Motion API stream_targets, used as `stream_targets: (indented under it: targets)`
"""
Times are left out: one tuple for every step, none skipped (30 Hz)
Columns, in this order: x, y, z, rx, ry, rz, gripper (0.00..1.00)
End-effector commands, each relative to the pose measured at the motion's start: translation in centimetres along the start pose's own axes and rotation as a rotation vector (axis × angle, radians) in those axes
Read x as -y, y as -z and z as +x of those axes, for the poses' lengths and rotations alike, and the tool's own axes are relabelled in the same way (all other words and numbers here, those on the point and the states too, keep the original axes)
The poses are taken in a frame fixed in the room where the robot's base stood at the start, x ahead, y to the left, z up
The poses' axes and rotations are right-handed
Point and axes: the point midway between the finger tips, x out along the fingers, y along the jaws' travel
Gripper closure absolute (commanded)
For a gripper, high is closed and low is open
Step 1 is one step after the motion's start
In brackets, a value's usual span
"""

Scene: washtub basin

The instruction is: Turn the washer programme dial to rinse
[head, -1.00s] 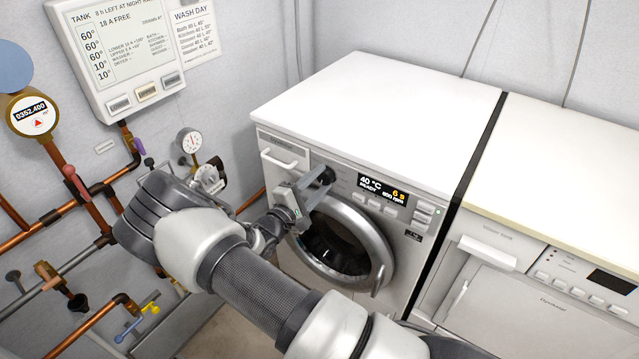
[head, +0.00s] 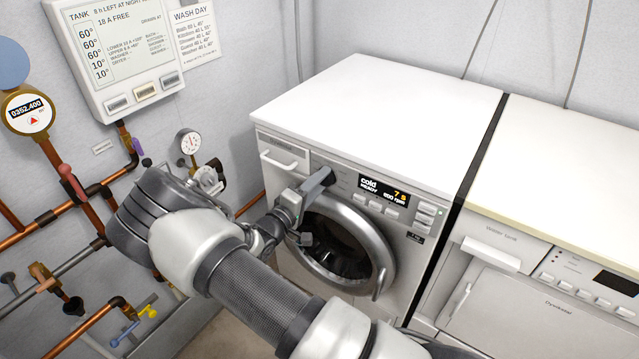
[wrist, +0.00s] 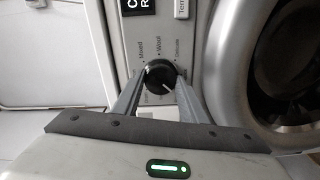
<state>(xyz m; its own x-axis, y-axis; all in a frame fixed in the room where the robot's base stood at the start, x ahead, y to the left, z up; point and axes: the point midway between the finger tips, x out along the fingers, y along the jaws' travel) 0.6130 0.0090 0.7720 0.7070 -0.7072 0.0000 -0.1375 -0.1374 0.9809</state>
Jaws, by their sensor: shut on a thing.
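The washer (head: 410,250) stands against the back wall with its round door shut. Its display (head: 383,192) reads "cold", "READY", "800 rpm" and a number 7. In the wrist view, the round black programme dial (wrist: 158,78) has a pale pointer line and labels around it, among them "Mixed", "Wool" and "Delicate". A rinse label cannot be made out. My gripper (head: 322,181) is at the panel, and in the wrist view its two fingers (wrist: 160,73) are shut on the dial's sides. In the head view the gripper hides the dial.
A second appliance (head: 545,300) stands to the right, across a dark gap. Copper pipes (head: 85,195), valves and a gauge (head: 188,142) crowd the left wall. A wall panel (head: 115,60) hangs above them. The washer top (head: 380,120) is clear.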

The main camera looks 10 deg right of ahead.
Motion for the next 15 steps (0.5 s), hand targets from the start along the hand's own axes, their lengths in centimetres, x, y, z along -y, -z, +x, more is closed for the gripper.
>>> stream_targets:
  targets:
    - [0.09, -0.04, -0.08, 0.0, 0.002, 0.001, 0.84]
    - [0.09, -0.04, -0.08, 0.0, 0.002, 0.001, 0.84]
    - [0.09, -0.04, -0.08, 0.0, 0.002, 0.002, 0.84]
    - [0.09, -0.04, -0.08, 0.0, 0.002, 0.002, 0.84]
    - [0.09, -0.04, -0.08, 0.0, 0.002, 0.001, 0.84]
    - [0.09, -0.04, -0.08, 0.0, 0.002, 0.001, 0.84]
    - [0.09, -0.04, -0.08, 0.0, 0.002, 0.001, 0.84]
    - [0.09, -0.04, -0.08, 0.0, 0.002, 0.001, 0.84]
    - [0.09, -0.04, -0.08, 0.0, 0.002, 0.001, 0.84]
    - [0.09, -0.04, -0.08, 0.0, 0.002, 0.001, 0.84]
    - [0.1, -0.04, -0.08, 0.0, 0.002, 0.001, 0.6]
    - [0.1, -0.04, -0.08, 0.0, 0.002, 0.0, 0.53]
    - [0.09, -0.03, -0.08, 0.0, 0.002, 0.0, 0.48]
    - [0.09, -0.03, -0.08, 0.0, 0.002, 0.0, 0.43]
    - [0.08, -0.03, -0.07, 0.0, 0.002, 0.0, 0.43]
